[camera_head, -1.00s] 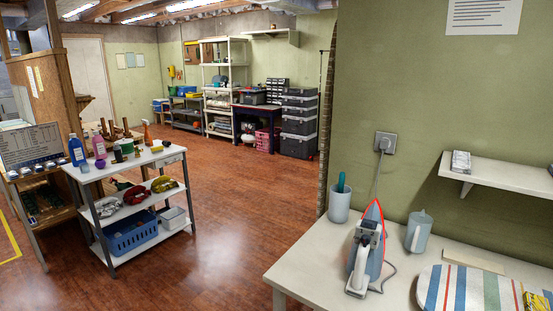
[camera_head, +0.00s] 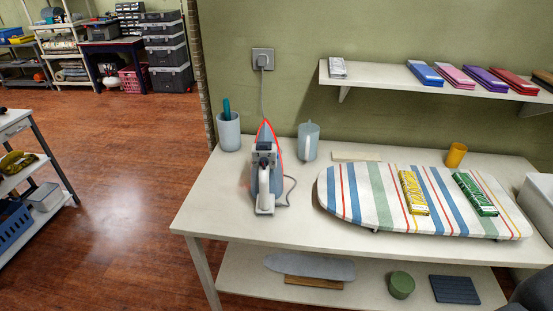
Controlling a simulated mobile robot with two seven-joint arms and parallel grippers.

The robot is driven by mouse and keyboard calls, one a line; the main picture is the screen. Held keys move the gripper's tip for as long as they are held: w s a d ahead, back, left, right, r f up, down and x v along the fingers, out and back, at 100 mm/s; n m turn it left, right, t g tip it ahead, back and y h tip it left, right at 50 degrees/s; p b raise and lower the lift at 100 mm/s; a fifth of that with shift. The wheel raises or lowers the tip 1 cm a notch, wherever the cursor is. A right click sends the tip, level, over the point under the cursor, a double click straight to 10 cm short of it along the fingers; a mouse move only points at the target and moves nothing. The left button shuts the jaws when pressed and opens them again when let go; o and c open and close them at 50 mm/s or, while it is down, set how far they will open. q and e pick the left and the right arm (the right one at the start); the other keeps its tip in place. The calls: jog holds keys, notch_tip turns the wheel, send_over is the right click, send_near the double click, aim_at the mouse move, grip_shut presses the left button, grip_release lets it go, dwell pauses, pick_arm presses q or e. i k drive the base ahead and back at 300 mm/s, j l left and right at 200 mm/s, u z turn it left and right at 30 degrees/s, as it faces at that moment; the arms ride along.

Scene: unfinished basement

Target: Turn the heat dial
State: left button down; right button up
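A clothes iron (camera_head: 264,178) stands upright on its heel on the left part of a white table (camera_head: 215,208). Its soleplate edge shows red, and its grey handle faces me. A cord runs from it to a wall socket (camera_head: 263,58). The heat dial is too small to make out for certain; a dark part (camera_head: 265,159) shows on the upper body of the iron. Neither gripper is in view. A dark rounded shape is at the bottom right corner, and I cannot tell what it is.
A striped ironing board (camera_head: 345,190) bears a yellow packet (camera_head: 413,192) and a green packet (camera_head: 474,194). A grey cup (camera_head: 229,131), a blue-grey jug (camera_head: 308,142) and an orange cup (camera_head: 456,155) stand behind. A wall shelf (camera_head: 385,78) overhangs the back. The floor at left is open.

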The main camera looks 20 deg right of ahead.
aim_at(264, 161)
jog(key=i+j+z, duration=0.3)
jog(key=z, duration=0.2)
jog(key=i+j+z, duration=0.2)
jog(key=j+z, duration=0.3)
jog(key=i+j+z, duration=0.15)
jog(key=j+z, duration=0.3)
jog(key=j, duration=0.2)
jog(key=j+z, duration=1)
jog(key=j, duration=0.15)
jog(key=k+j+z, duration=0.25)
jog(key=j+z, duration=0.25)
jog(key=j, duration=0.1)
